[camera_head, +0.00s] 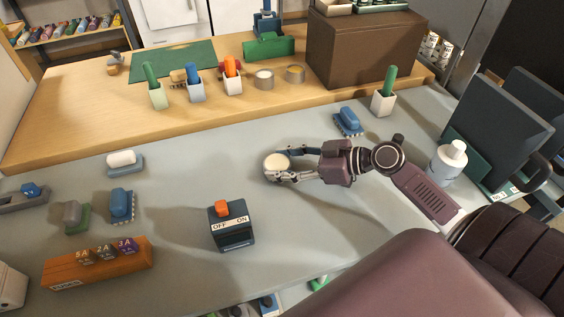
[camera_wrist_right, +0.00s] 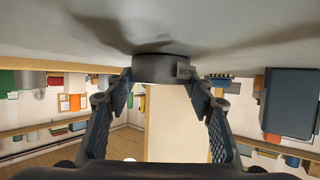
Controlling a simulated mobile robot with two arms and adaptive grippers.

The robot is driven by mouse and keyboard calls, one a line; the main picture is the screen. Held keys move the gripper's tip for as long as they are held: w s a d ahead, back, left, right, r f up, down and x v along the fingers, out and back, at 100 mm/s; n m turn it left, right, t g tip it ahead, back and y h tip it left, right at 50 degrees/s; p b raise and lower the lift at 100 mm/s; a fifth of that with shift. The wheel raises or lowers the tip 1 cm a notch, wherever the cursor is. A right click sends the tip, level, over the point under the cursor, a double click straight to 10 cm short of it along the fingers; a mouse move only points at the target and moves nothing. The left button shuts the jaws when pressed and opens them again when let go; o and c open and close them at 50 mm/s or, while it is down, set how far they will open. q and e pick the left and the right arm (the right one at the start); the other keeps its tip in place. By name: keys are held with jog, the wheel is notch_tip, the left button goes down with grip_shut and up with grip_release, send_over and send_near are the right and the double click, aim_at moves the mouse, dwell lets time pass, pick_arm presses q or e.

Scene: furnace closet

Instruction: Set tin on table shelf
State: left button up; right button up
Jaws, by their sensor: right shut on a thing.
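My right gripper (camera_head: 275,167) is shut on a short round tin (camera_head: 277,161) with a pale top, over the grey table (camera_head: 185,195). In the right wrist view the tin (camera_wrist_right: 161,68) is a dark cylinder with a small label, between the two black finger pads of the gripper (camera_wrist_right: 160,90). It is at or very close to the tabletop; I cannot tell if it touches. A lower level with several objects (camera_head: 268,304) shows below the table's front edge, mostly hidden. My left gripper is not in view.
A switch box with an orange knob (camera_head: 232,224) stands in front of the tin. A blue brush (camera_head: 348,120), a white bottle (camera_head: 447,161) and dark monitors (camera_head: 500,118) stand to the right. Two similar round tins (camera_head: 264,79) sit on the wooden surface (camera_head: 75,112) behind.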

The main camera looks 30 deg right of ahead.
jog(key=shift+f, duration=0.1)
jog(key=o, duration=1.5)
